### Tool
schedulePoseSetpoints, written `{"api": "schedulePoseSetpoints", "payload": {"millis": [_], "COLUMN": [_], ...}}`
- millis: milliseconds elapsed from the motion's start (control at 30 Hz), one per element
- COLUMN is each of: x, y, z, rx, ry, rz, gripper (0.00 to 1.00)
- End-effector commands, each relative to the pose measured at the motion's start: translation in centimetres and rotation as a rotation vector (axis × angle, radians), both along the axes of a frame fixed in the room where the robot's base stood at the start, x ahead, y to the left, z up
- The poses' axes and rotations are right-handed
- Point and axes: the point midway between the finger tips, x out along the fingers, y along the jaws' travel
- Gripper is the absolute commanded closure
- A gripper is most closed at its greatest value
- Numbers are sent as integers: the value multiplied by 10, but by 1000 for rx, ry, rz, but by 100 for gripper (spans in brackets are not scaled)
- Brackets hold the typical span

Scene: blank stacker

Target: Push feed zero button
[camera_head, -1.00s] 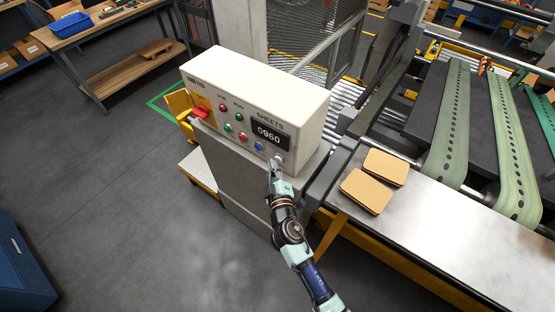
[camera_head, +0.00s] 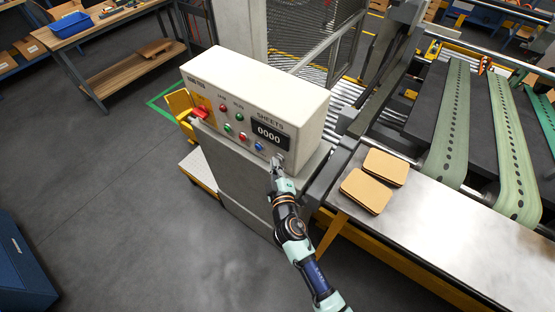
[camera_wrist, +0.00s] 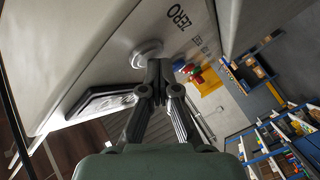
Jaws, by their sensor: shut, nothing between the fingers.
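The cream control box (camera_head: 255,90) stands on a grey pedestal. Its front carries a black SHEETS display (camera_head: 270,135) that reads 0000. In the wrist view a round, pale button (camera_wrist: 146,54) sits on the panel beside the printed word ZERO (camera_wrist: 178,15). My gripper (camera_head: 277,160) is at the right end of the panel, below the display, and hides most of this button in the head view. In the wrist view my gripper (camera_wrist: 158,66) has its fingertips together, empty, right at the button's edge. I cannot tell whether they touch it.
Red, green and blue buttons (camera_head: 259,146) sit left of my gripper on the same panel. A red switch on a yellow plate (camera_head: 200,112) is at the far left. Cardboard sheets (camera_head: 366,190) lie on the metal table to the right.

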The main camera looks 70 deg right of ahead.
Motion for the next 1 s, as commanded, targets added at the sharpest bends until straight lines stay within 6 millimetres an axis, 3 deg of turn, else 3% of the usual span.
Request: {"api": "schedulePoseSetpoints", "payload": {"millis": [833,1000], "x": [6,12], "y": [18,32], "z": [0,-3], "rx": [0,0], "ry": [0,0], "rz": [0,3], "gripper": [100,100]}}
